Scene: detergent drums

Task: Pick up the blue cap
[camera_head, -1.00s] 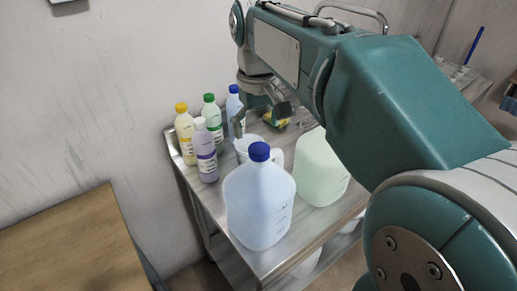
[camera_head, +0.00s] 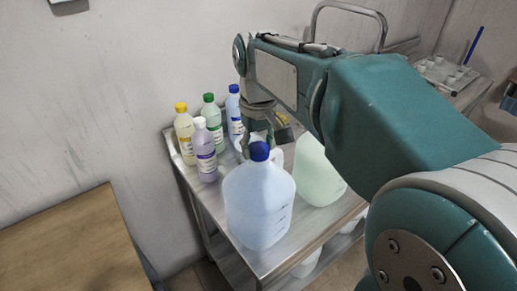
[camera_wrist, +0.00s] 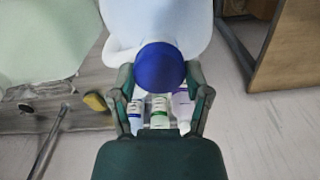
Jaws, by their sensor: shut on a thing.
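The blue cap (camera_head: 259,152) sits on top of the large pale-blue jug (camera_head: 258,205) near the front of the metal cart. The cap appears still seated on the jug. The jug's neck is hidden by the cap and fingers.
A pale-green jug (camera_head: 315,172) stands close on the right. Bottles with yellow (camera_head: 184,132), green (camera_head: 209,112), white (camera_head: 204,150) and blue (camera_head: 233,105) caps stand at the cart's back left. A wooden table (camera_head: 75,245) is at left, separated from the metal cart (camera_head: 208,207) by a gap.

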